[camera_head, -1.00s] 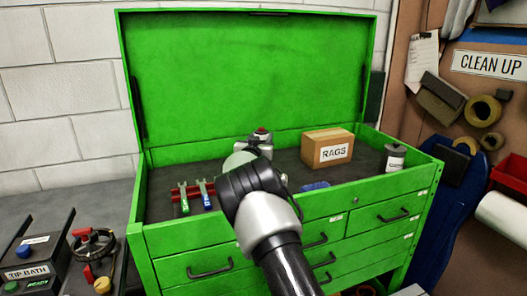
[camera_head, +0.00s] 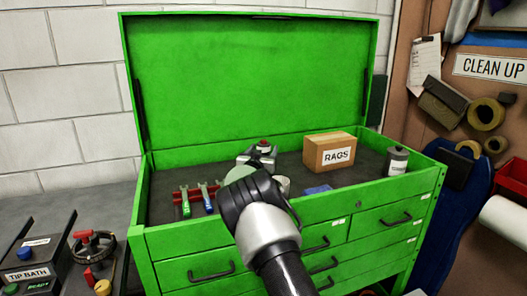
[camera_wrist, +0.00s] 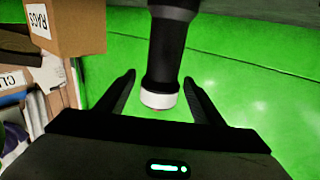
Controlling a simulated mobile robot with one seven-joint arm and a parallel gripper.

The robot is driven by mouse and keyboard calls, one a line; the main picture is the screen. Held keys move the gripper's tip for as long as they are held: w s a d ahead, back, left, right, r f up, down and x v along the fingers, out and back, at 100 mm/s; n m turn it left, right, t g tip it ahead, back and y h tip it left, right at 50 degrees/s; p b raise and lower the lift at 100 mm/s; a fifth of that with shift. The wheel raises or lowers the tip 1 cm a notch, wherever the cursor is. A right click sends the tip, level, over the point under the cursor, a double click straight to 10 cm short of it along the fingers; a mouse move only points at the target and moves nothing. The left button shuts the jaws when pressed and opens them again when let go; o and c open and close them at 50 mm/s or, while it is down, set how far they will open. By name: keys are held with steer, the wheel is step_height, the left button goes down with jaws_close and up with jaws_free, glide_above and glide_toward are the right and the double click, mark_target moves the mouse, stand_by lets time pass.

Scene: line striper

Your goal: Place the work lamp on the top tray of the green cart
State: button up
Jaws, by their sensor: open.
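The green cart (camera_head: 190,240) stands ahead with its lid raised, and its top tray has a dark floor. A dark object with a red top and a grey body (camera_head: 258,154), which may be the work lamp, stands in the tray just behind my gripper (camera_head: 245,182). My gripper reaches over the front edge of the tray. In the wrist view my gripper (camera_wrist: 160,78) is open, and a black cylinder with a white and red end (camera_wrist: 165,75) shows between its fingers. I cannot tell whether the fingers touch it. My gripper partly hides the lamp area in the head view.
A RAGS box (camera_head: 329,153) stands right of centre in the tray, with a small can (camera_head: 397,160) farther right. Green and blue handled tools (camera_head: 197,200) lie at the left. A blue item (camera_head: 318,189) lies near the front. A TIP BATH box (camera_head: 28,268) stands left of the cart.

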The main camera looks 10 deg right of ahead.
steer(key=shift+r, duration=0.2)
steer(key=s+a+r+n+g+y, duration=0.1)
steer(key=s+r+g+y, duration=0.35)
steer(key=s, duration=0.95)
steer(key=s+a+r+n+g+y, duration=0.15)
steer(key=s+r, duration=0.55)
steer(key=s, duration=0.7)
steer(key=s+d+f+n+g, duration=0.1)
steer(key=s+f+g, duration=0.1)
steer(key=s, duration=1.5)
steer(key=s+d+f+g, duration=0.1)
steer(key=s+f+g, duration=0.2)
steer(key=s, duration=1.5)
steer(key=shift+f+n, duration=0.35)
steer(key=shift+f, duration=0.2)
steer(key=shift+d, duration=0.1)
